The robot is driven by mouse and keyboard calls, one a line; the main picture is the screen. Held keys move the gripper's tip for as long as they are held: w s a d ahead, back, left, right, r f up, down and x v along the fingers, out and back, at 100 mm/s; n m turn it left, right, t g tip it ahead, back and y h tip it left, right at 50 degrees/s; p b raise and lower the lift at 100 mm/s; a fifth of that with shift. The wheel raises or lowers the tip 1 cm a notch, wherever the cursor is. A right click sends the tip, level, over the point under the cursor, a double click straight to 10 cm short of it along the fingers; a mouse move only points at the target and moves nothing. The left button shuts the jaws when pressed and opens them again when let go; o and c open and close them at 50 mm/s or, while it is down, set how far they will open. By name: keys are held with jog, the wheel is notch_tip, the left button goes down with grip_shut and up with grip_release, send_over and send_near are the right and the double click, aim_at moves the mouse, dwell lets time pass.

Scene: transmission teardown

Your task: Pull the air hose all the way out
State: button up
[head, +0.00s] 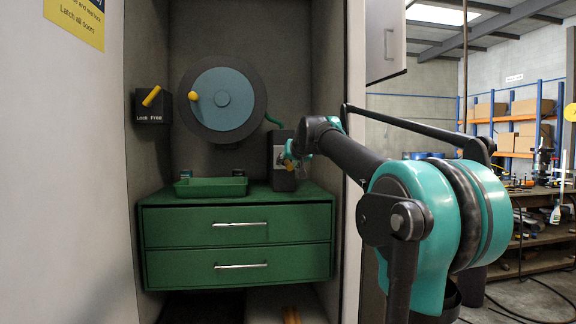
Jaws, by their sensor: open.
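A round hose reel (234,118) with a dark rim and a teal face is mounted on the back wall of the cabinet. A yellow knob (193,96) sits at its left side. A short length of green air hose (272,119) shows at the reel's lower right, leading toward a grey box (280,140) on the cabinet top. My gripper (290,158) is open in front of that box, reached in from the right. It covers part of the box, and the hose's end cannot be made out. A yellow lever (151,96) is on the dark "Lock Free" plate (148,117) to the left.
A green two-drawer cabinet (178,237) stands below the reel, drawers shut, with a shallow green tray (211,188) on top. Recess walls stand close on both sides. An open workshop with shelves (520,108) lies at the right.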

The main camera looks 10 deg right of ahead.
jog(key=shift+w+f, duration=0.15)
jog(key=shift+w, duration=0.15)
jog(key=shift+c, duration=0.5)
grip_shut()
